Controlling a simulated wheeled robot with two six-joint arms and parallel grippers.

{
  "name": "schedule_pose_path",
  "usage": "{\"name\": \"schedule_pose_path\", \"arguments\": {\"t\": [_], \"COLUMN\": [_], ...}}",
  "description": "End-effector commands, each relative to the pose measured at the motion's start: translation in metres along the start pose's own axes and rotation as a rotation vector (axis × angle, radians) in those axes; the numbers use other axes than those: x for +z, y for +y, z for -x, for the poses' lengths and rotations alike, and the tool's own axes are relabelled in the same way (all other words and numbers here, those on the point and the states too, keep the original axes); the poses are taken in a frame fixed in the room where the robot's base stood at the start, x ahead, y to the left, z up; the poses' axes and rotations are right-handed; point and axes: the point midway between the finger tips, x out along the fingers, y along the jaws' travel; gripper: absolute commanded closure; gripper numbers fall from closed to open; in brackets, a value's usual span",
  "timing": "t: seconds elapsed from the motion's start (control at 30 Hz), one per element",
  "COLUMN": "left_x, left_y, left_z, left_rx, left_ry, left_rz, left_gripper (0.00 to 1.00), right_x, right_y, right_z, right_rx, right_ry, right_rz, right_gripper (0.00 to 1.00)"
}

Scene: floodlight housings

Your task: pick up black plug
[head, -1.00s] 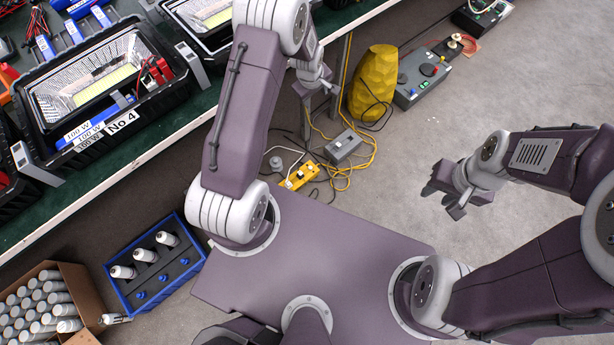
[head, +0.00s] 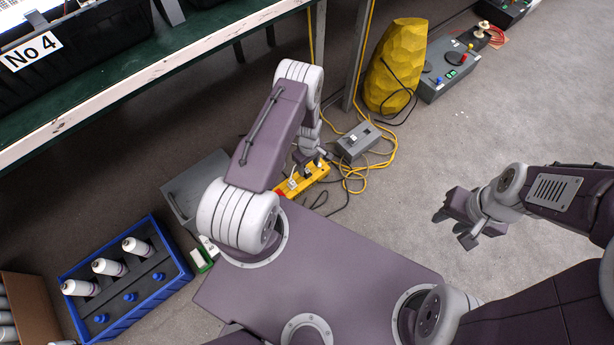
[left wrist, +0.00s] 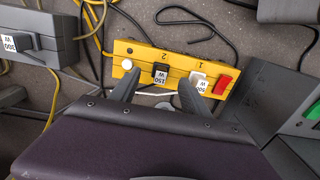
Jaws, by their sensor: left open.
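A black plug (left wrist: 161,72) with a white 150 W label sits in socket 2 of the yellow power strip (left wrist: 127,50) in the left wrist view. Beside it, a white plug (left wrist: 198,79) labelled 500 W sits in socket 1. My left gripper (left wrist: 159,84) is open, its two fingers reaching toward the strip on either side of the black plug. Whether they touch it I cannot tell. In the head view my left gripper (head: 308,163) is over the yellow strip (head: 312,177) and partly hides it. My right gripper (head: 455,222) is open and empty above bare floor.
A grey box (head: 357,140) lies near the strip among yellow cables (head: 385,160). A table leg (head: 354,65) and a yellow faceted object (head: 393,70) stand behind. A blue crate (head: 75,275) with bottles is at the left. The floor at right is mostly clear.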

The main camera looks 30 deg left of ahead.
Motion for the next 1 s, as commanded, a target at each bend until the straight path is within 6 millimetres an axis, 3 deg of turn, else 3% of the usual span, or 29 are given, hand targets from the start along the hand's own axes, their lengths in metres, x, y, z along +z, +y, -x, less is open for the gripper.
{"name": "schedule_pose_path", "arguments": {"t": [0.17,0.4,0.63,0.67,0.83,0.87,1.0], "left_x": [-0.002,-0.007,-0.007,-0.007,-0.006,-0.006,-0.007], "left_y": [0.0,-0.002,-0.002,-0.002,-0.002,-0.002,-0.002], "left_z": [-0.009,-0.053,-0.052,-0.052,-0.052,-0.052,-0.052], "left_rx": [0.001,0.001,0.001,0.001,0.001,0.001,0.001], "left_ry": [0.001,0.001,0.001,0.001,0.001,0.001,0.001], "left_rz": [0.0,-0.001,-0.001,-0.001,-0.001,-0.001,-0.001], "left_gripper": [0.45,0.45,0.45,0.48,0.95,1.0,1.0], "right_x": [0.001,0.005,0.005,0.005,0.005,0.005,0.005], "right_y": [0.0,0.001,0.001,0.001,0.001,0.001,0.001], "right_z": [-0.009,-0.048,-0.046,-0.046,-0.046,-0.046,-0.046], "right_rx": [0.0,0.0,0.0,0.0,0.0,0.0,0.0], "right_ry": [0.0,0.0,0.0,0.0,0.0,0.0,0.0], "right_rz": [0.0,0.0,0.0,0.0,0.0,0.0,0.0], "right_gripper": [0.64,0.64,0.64,0.64,0.64,0.64,0.64]}}
